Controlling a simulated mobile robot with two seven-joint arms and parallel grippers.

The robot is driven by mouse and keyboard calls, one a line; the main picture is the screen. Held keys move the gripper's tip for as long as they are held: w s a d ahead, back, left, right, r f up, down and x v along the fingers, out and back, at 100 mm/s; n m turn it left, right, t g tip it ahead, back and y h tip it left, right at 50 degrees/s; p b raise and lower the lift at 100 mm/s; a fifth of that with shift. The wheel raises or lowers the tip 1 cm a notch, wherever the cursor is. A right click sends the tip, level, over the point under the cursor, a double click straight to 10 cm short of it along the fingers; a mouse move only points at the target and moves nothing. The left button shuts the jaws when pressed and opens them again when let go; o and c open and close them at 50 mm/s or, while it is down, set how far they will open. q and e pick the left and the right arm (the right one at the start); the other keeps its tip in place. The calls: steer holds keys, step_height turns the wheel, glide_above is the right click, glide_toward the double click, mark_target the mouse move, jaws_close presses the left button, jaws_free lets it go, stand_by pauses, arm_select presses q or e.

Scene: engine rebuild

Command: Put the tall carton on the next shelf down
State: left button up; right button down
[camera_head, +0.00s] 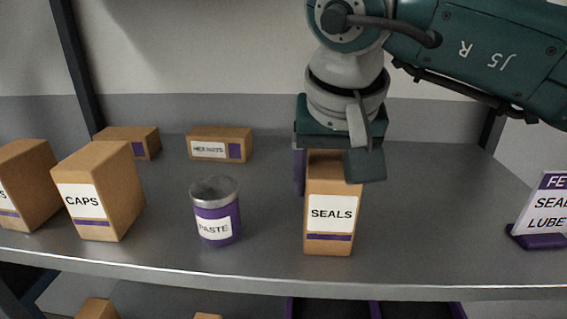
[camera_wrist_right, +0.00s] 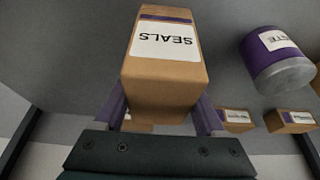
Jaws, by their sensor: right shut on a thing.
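The tall carton (camera_head: 330,215), brown with a white SEALS label and a purple stripe, stands upright on the upper shelf (camera_head: 430,215) near its front edge. My right gripper (camera_head: 335,165) comes down from above and is shut on the carton's upper part. In the right wrist view, the carton (camera_wrist_right: 165,70) sits between the two purple fingers of the gripper (camera_wrist_right: 160,115). Part of the lower shelf (camera_head: 65,290) shows below the upper shelf's front edge; most of it is hidden. My left gripper is not in view.
A PASTE tin (camera_head: 216,212) stands left of the carton. A CAPS box (camera_head: 98,192) and another box (camera_head: 25,185) stand farther left. Two small boxes lie at the back. A sign (camera_head: 543,212) stands at the right. Purple bins (camera_head: 335,308) and boxes (camera_head: 97,308) show below.

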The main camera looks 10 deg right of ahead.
mark_target(332, 161)
jaws_free()
steer(key=shift+r, duration=0.1)
steer(key=shift+r+p, duration=0.25)
steer(key=shift+p, duration=0.1)
steer(key=b+v, duration=0.1)
steer(key=v, duration=0.5)
steer(key=shift+s+r+b, duration=0.15)
steer(key=shift+b, duration=0.2)
steer(key=shift+s+a+r, duration=0.1)
steer(key=shift+s+r, duration=0.1)
steer(key=shift+r, duration=0.15)
